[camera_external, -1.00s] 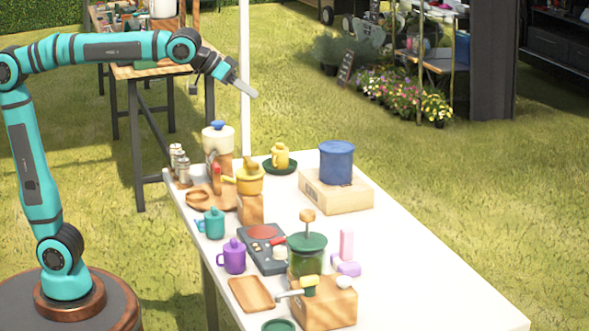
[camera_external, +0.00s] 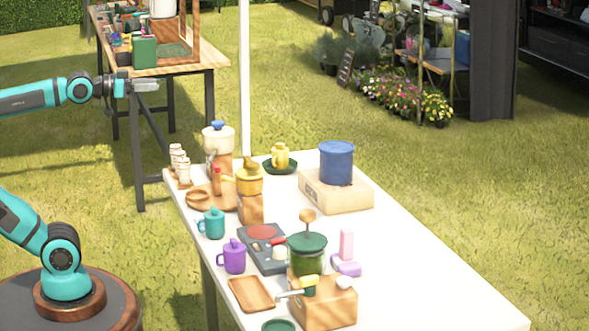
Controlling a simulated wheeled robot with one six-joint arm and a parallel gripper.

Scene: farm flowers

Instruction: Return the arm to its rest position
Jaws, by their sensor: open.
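My gripper (camera_external: 148,86) is in the upper left of the outside view, well above and to the left of the white table (camera_external: 440,270). Its fingers point to the right and hold nothing that I can see. The gap between the fingers is too small to make out clearly. My teal arm (camera_external: 40,97) is folded back toward the left, and its elbow is cut off by the picture's left edge. Nothing touches the gripper.
The white table bears a blue pot (camera_external: 337,162) on a wooden box, a yellow pot (camera_external: 249,178), teal (camera_external: 211,223) and purple mugs (camera_external: 234,257), a stove (camera_external: 265,245) and a green jar (camera_external: 307,252). A wooden workbench (camera_external: 200,62) stands behind my gripper. A white pole (camera_external: 244,80) rises behind the table.

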